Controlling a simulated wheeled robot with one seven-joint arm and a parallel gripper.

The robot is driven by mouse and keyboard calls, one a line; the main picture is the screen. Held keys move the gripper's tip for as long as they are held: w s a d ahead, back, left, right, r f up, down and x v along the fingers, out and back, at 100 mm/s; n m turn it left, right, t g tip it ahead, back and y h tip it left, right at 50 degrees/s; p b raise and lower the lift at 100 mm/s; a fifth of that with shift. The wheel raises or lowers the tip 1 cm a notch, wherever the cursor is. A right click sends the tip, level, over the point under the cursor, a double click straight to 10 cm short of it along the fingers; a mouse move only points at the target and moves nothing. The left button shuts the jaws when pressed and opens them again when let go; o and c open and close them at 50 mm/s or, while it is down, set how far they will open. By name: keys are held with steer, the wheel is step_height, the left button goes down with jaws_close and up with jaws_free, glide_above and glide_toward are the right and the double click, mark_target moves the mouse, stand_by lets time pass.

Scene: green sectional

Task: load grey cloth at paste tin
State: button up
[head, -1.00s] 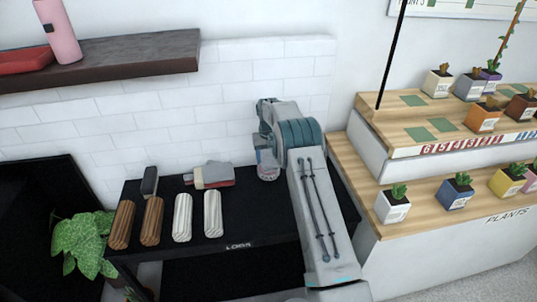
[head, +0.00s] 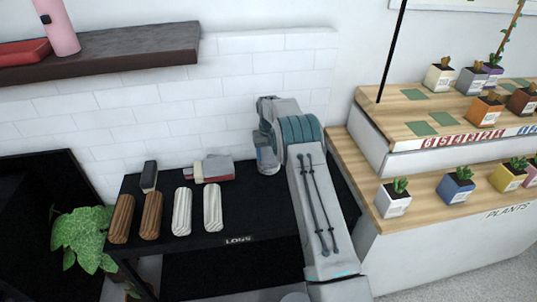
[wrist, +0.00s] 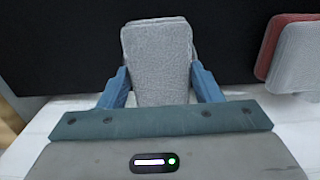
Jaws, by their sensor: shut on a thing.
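In the wrist view my gripper (wrist: 160,72) is shut on a light grey, rounded flat pad, the grey cloth (wrist: 156,45), with a blue finger on each side. In the head view my gripper (head: 266,160) is over the right part of the black shelf top, close to the white tiled wall, and my arm hides most of what is there. The grey cloth cannot be made out in the head view. I cannot make out the paste tin in either current view.
A red and grey pad pair (wrist: 292,50) lies beside my gripper; red and grey pieces (head: 213,171) also show on the black shelf top (head: 244,210). A wooden plant stand (head: 365,190) is at right.

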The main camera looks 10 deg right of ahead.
mark_target(269, 155)
steer(key=shift+f+b, duration=0.3)
steer(key=shift+f, duration=0.25)
stand_by(0.8)
steer(key=shift+r+p, duration=1.8)
steer(key=shift+r, duration=1.7)
steer(key=shift+s, duration=0.1)
